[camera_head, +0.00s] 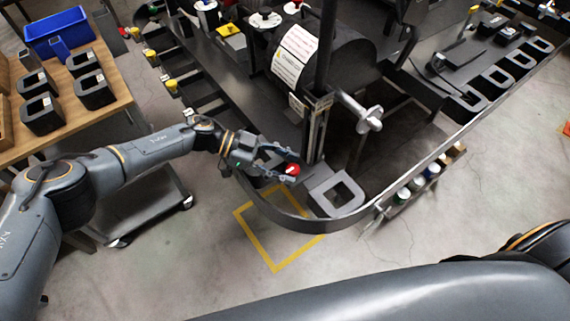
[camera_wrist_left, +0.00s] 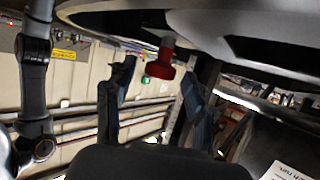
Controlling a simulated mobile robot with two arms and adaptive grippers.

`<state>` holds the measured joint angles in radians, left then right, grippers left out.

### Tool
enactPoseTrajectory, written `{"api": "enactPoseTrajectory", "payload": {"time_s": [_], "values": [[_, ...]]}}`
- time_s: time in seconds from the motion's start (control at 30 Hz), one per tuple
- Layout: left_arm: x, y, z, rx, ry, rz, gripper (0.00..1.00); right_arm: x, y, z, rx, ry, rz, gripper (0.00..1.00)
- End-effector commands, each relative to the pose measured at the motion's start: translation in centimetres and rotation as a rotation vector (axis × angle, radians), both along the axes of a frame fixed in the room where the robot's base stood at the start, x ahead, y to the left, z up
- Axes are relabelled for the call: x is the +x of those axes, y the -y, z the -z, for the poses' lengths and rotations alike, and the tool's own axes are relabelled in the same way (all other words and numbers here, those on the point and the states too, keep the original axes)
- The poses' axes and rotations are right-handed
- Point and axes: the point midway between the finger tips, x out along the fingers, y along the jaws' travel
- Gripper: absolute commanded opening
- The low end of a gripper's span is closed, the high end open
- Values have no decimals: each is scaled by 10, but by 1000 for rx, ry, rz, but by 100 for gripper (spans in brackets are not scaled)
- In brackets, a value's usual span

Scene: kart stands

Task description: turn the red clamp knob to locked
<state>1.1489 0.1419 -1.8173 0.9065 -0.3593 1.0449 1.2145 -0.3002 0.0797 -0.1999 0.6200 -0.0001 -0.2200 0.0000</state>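The red clamp knob (camera_head: 293,170) sits low at the front of the dark kart stand, beside the upright post. In the left wrist view the red knob (camera_wrist_left: 160,64) hangs on a short stem under a dark surface. My left gripper (camera_head: 285,167) reaches in from the left, with its fingertips at the knob. In the left wrist view its two fingers (camera_wrist_left: 154,92) are spread, with the knob showing in the gap between them and space on both sides. Whether a finger touches the knob cannot be told. My right gripper is not in view.
A curved dark rim (camera_head: 272,212) edges the stand near my gripper. A black cylinder with a label (camera_head: 293,55) lies behind. A wooden-topped cart (camera_head: 105,50) is at the left. The floor in front is clear.

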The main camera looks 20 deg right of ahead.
Motion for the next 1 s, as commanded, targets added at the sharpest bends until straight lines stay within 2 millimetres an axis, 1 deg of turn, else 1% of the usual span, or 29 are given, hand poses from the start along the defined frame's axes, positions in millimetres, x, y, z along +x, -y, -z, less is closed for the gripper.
{"api": "enactPoseTrajectory", "payload": {"time_s": [0.13,0.23,0.33,0.5,0.7,0.83,1.0], "values": [[1,-2,0,1,0,-1,54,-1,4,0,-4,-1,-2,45],[5,-9,-2,2,1,-2,54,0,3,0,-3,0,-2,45],[12,-22,-9,2,2,-4,54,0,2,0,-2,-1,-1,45],[27,-53,-23,2,2,-4,54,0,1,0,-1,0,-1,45],[41,-83,-38,1,1,-3,54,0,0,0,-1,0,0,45],[47,-95,-43,1,0,-1,54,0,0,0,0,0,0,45],[49,-100,-46,1,0,0,54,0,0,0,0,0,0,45]]}}
